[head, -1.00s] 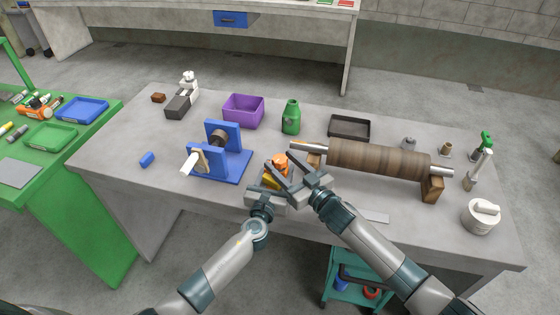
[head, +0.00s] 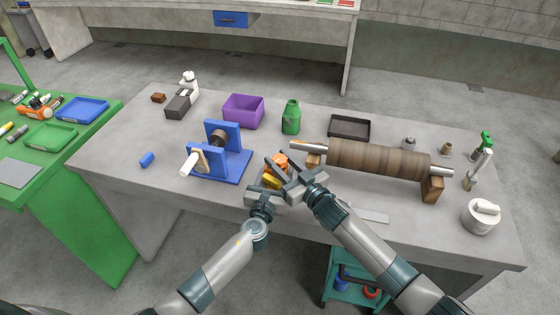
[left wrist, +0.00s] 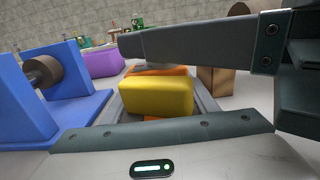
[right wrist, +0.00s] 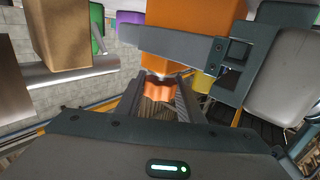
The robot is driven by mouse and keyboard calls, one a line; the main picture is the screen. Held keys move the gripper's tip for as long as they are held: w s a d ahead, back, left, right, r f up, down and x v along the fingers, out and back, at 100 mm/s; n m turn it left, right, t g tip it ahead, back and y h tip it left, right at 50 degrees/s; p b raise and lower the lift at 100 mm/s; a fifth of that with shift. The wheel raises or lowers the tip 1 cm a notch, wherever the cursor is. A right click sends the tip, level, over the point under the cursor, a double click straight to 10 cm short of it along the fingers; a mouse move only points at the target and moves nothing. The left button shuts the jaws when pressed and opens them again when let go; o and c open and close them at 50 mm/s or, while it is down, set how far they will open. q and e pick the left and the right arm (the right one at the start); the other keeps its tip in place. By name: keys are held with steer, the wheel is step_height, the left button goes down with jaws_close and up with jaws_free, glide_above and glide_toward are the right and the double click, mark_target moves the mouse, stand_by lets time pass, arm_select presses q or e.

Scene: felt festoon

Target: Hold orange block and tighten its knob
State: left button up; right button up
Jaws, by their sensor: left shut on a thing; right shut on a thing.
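The orange block's knob (head: 280,160) shows near the middle of the table's front part in the head view. In the right wrist view the lobed orange knob (right wrist: 160,88) is between the fingers of my right gripper (head: 281,163), which is shut on it. A yellow part (head: 271,181) lies just in front of it; in the left wrist view this yellow part (left wrist: 155,95) has orange behind and below it. The block's body is mostly hidden by the grippers.
A blue stand (head: 222,160) is close to the left. A brown roller (head: 378,160) on wooden supports is close to the right. A purple bin (head: 243,111), a green bottle (head: 291,117) and a black tray (head: 349,127) stand behind. The table's front edge is below the grippers.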

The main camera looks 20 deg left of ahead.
steer(key=shift+s+a+r+m+t+h, duration=0.1)
steer(key=shift+a+m+t+h, duration=0.05)
steer(key=shift+m+t+h, duration=0.4)
steer(key=shift+s+a+r+m+t+h, duration=0.1)
steer(key=shift+m+t+h, duration=0.35)
steer(key=shift+m+t, duration=0.15)
steer(key=shift+w+d+f+m+t+h, duration=0.15)
steer(key=shift+d+m+t+h, duration=0.15)
steer(key=shift+h, duration=0.3)
steer(key=shift+a, duration=0.1)
steer(key=o, duration=1.1)
steer(key=shift+c, duration=0.2)
steer(key=shift+s+d, duration=0.45)
steer(key=v, duration=1)
steer(key=shift+s+d, duration=0.2)
steer(key=shift+s, duration=0.15)
